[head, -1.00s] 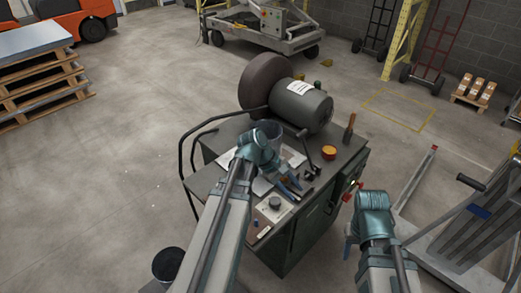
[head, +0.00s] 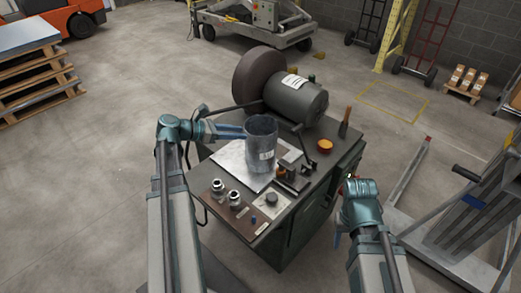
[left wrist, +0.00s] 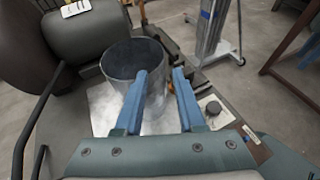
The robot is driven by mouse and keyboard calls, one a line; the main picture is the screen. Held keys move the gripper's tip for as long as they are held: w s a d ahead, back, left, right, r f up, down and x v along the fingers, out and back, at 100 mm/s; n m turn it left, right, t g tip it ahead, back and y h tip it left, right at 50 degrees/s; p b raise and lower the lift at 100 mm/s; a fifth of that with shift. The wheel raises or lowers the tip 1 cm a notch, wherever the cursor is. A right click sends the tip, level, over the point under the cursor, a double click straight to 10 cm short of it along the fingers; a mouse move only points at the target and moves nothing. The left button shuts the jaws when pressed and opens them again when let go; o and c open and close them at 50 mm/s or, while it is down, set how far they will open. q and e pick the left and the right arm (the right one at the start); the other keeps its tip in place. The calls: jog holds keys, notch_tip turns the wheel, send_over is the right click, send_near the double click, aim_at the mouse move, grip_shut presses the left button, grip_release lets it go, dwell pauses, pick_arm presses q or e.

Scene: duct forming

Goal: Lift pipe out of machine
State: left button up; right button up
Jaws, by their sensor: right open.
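The pipe (head: 261,146), a grey metal cylinder with an open top, stands upright on a shiny plate of the machine (head: 290,238). It also shows in the left wrist view (left wrist: 118,68), upright. My left gripper (head: 240,131) reaches in from the left, with its blue fingers level beside the pipe's upper part. In the left wrist view its fingers (left wrist: 160,75) are apart, the left one overlapping the pipe and the right one at its right side. I cannot tell whether they touch it. My right gripper (head: 338,241) hangs low at the machine's right side, away from the pipe, and is open.
A big dark motor (head: 298,100) with a round wheel stands behind the pipe. Small fittings (head: 226,193), a black knob (head: 271,199) and an orange round item (head: 325,146) lie on the machine top. A grey lifting frame (head: 470,220) stands at right.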

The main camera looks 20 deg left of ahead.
aim_at(261, 145)
pick_arm(q)
jog(key=shift+s+f+b+x, duration=0.15)
jog(key=shift+b+x, duration=0.85)
jog(key=shift+x, duration=1.7)
jog(key=shift+s+f+b+x, duration=0.1)
jog(key=shift+b+x, duration=0.85)
jog(key=shift+x, duration=1.75)
jog(key=shift+d+r, duration=0.1)
jog(key=shift+s, duration=0.1)
grip_shut()
